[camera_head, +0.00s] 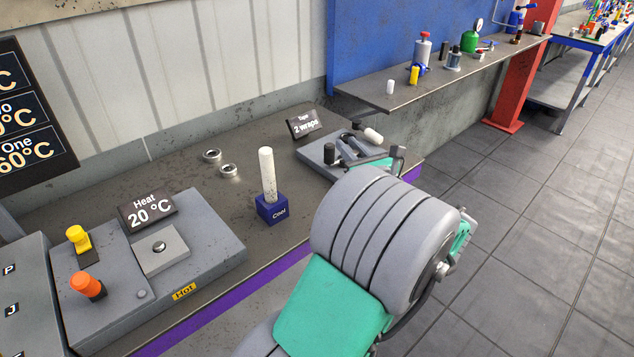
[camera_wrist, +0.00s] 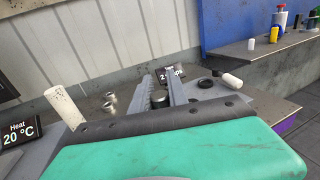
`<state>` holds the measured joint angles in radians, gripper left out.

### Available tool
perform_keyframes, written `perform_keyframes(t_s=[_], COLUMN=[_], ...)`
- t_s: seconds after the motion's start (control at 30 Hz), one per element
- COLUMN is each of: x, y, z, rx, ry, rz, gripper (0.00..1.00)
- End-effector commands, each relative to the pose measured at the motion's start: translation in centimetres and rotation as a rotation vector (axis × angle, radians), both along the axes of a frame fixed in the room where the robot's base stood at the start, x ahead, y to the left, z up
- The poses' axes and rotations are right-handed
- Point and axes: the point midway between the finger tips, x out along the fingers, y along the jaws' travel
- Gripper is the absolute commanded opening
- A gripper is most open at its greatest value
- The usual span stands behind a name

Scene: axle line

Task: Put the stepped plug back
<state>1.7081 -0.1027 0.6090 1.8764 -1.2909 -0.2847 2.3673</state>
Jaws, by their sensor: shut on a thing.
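My gripper (camera_head: 349,147) reaches over the grey tray (camera_head: 314,157) by the sign reading "Tape 2 wraps". In the wrist view its two grey fingers (camera_wrist: 162,88) are shut on a short dark cylinder with a paler top (camera_wrist: 158,98), which I take to be the stepped plug. Its lower part is hidden by the gripper body, so its steps do not show. In the head view a dark upright cylinder (camera_head: 330,153) shows at the fingers' left; I cannot tell if it is the same piece.
A white rod (camera_head: 267,174) stands in the blue "Cool" block (camera_head: 272,208). Two metal rings (camera_head: 229,171) lie behind it. A white cylinder (camera_head: 373,135) lies close right of my fingers. The heater (camera_head: 210,235) is at the left.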

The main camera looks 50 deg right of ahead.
Motion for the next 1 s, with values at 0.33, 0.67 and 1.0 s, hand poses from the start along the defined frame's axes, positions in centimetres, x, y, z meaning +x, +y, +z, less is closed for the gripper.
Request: perform_keyframes(t_s=[0.33, 0.67, 1.0], x=[8.8, 11.5, 12.0], y=[-1.6, -2.2, -2.3], z=[-5.4, -8.7, -12.2], rx=[0.007, 0.002, 0.0], ry=[0.0, -0.001, -0.001], rz=[0.003, -0.001, -0.002], gripper=[0.0, 0.0, 0.0])
